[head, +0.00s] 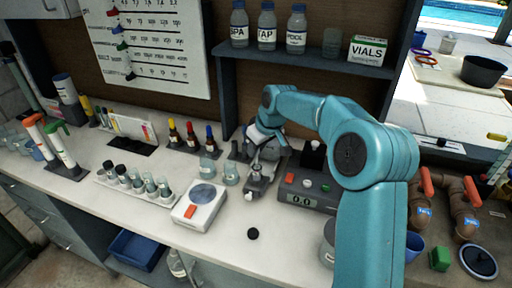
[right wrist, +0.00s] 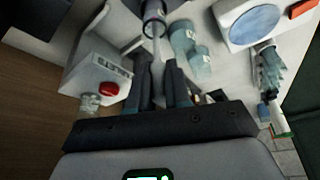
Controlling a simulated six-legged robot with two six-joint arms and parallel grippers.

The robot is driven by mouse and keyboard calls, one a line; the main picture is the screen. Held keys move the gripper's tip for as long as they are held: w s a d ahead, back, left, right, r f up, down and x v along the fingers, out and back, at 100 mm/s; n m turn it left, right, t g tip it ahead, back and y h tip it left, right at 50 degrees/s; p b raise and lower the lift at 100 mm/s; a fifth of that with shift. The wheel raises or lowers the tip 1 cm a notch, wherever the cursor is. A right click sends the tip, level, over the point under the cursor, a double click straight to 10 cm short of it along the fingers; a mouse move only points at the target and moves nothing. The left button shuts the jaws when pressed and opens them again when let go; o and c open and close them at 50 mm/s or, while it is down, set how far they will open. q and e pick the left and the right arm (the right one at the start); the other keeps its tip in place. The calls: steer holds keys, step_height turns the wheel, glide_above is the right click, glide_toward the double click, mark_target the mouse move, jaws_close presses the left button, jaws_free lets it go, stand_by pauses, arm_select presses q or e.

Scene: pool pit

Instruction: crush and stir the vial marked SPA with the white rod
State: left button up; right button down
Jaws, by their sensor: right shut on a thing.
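My right gripper (head: 262,143) is over the middle of the counter, at the end of my teal arm. In the right wrist view its two dark fingers (right wrist: 160,88) are shut on a thin pale rod (right wrist: 157,50), the white rod. The rod's far end reaches the mouth of a vial (right wrist: 153,22) in a dark holder; how deep it goes I cannot tell. In the head view this vial (head: 255,170) stands in a small grey stand, partly behind the gripper. No SPA mark is readable on it. My left gripper is not in view.
A white device with a blue disc (head: 203,196) and two small beakers (head: 231,172) stand left of the stand. A grey meter (head: 308,194) is close on the right. A vial rack (head: 135,190) is further left. A black cap (head: 252,233) lies in front on clear counter.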

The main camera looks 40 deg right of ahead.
steer(key=shift+f+b, duration=0.55)
steer(key=shift+f, duration=0.15)
stand_by(0.5)
steer(key=shift+s+f, duration=0.1)
steer(key=shift+f, duration=0.05)
stand_by(1.0)
steer(key=shift+r, duration=0.2)
steer(key=shift+r+p, duration=0.3)
steer(key=shift+p, duration=0.05)
